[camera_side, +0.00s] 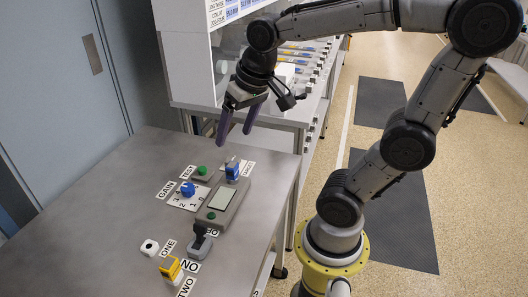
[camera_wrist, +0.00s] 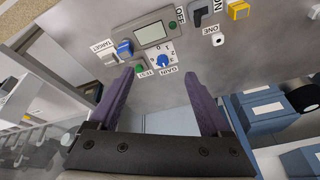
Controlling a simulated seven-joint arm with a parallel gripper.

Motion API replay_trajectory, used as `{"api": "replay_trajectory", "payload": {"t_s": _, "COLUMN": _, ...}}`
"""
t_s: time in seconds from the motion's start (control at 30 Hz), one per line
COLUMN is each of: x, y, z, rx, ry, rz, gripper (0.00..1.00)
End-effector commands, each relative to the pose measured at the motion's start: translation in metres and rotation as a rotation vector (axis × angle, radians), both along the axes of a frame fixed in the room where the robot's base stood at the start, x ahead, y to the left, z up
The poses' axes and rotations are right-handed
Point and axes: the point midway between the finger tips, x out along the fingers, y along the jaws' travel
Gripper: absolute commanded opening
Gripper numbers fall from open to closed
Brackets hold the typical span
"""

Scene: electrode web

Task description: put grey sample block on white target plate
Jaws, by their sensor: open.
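My gripper (camera_side: 236,130) is open and empty, fingers pointing down, above the back of the bench. Its purple fingers also show apart in the wrist view (camera_wrist: 160,78). A dark grey piece (camera_side: 199,242) stands by the front end of the console; it also shows in the wrist view (camera_wrist: 201,15). I cannot tell for sure that it is the grey sample block. A TARGET label (camera_wrist: 102,46) lies at the console's far end, with a small pale patch (camera_wrist: 110,59) beside it that may be the white target plate. Its outline is unclear.
The console (camera_side: 222,203) has a screen, green button and blue piece (camera_side: 232,171). Beside it are a blue GAIN knob (camera_side: 187,188) and green TEST button (camera_side: 202,170). A white piece (camera_side: 150,247) and yellow piece (camera_side: 170,267) stand nearer. The bench's left is clear.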

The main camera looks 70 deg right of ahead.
Motion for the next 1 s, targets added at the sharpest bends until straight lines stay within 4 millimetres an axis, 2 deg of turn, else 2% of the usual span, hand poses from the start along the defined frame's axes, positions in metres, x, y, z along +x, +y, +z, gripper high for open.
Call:
{"api": "replay_trajectory", "payload": {"t_s": 0.03, "x": -0.018, "y": 0.013, "z": 0.001, "rx": -0.023, "ry": -0.031, "rz": 0.088, "gripper": 0.81}}
{"api": "replay_trajectory", "payload": {"t_s": 0.1, "x": -0.038, "y": 0.025, "z": -0.001, "rx": -0.054, "ry": -0.064, "rz": 0.198, "gripper": 0.81}}
{"api": "replay_trajectory", "payload": {"t_s": 0.2, "x": -0.059, "y": 0.036, "z": -0.007, "rx": -0.09, "ry": -0.099, "rz": 0.318, "gripper": 0.81}}
{"api": "replay_trajectory", "payload": {"t_s": 0.3, "x": -0.072, "y": 0.042, "z": -0.011, "rx": -0.112, "ry": -0.122, "rz": 0.392, "gripper": 0.81}}
{"api": "replay_trajectory", "payload": {"t_s": 0.43, "x": -0.079, "y": 0.044, "z": -0.014, "rx": -0.124, "ry": -0.131, "rz": 0.429, "gripper": 0.81}}
{"api": "replay_trajectory", "payload": {"t_s": 1.0, "x": -0.078, "y": 0.044, "z": -0.014, "rx": -0.124, "ry": -0.13, "rz": 0.428, "gripper": 0.81}}
